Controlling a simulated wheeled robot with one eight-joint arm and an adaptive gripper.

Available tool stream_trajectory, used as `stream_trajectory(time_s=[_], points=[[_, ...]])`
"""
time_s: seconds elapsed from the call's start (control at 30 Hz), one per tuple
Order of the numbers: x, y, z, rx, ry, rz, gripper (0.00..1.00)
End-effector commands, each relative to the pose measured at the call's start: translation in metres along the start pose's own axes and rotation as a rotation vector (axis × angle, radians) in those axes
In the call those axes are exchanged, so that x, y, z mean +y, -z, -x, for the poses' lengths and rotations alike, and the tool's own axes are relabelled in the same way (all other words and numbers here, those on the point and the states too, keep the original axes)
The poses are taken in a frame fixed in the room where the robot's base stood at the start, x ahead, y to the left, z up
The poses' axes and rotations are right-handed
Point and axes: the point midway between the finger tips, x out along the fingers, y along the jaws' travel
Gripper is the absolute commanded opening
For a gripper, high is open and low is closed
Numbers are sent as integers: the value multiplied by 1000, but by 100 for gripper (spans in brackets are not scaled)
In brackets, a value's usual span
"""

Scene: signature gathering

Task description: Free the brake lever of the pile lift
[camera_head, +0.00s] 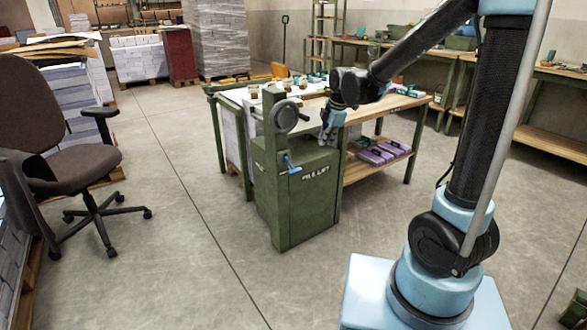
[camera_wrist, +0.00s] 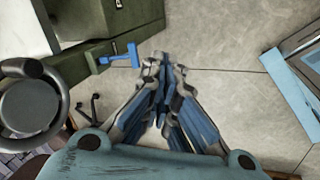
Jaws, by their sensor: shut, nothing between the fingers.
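The pile lift (camera_head: 297,205) is a green cabinet with a lettered front and an upright post. Its blue brake lever (camera_head: 291,164) sticks out from the front, near the top. In the wrist view the lever (camera_wrist: 120,55) shows as a blue T-shaped handle left of the fingertips, with a visible gap between. A round handwheel (camera_head: 284,117) sits on the post above the lever; in the wrist view the handwheel (camera_wrist: 30,108) is at the left edge. My gripper (camera_head: 325,139) is above the cabinet's right side in the head view. Its fingers (camera_wrist: 162,68) are shut and empty.
A wooden-topped table (camera_head: 385,106) with small items stands behind the lift, with purple boxes (camera_head: 384,152) on its lower shelf. An office chair (camera_head: 62,150) stands at the left. The concrete floor (camera_head: 190,200) between chair and lift is clear.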

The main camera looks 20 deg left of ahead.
Motion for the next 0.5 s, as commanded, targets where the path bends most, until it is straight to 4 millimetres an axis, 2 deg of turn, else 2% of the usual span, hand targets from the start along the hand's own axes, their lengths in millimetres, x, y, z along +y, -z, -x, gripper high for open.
stream_trajectory(time_s=[0.03,0.2,0.33,0.5], points=[[10,14,-11,9,-3,63,0],[30,50,-37,30,-12,238,0],[36,65,-49,39,-16,311,0],[39,69,-56,41,-18,336,0]])
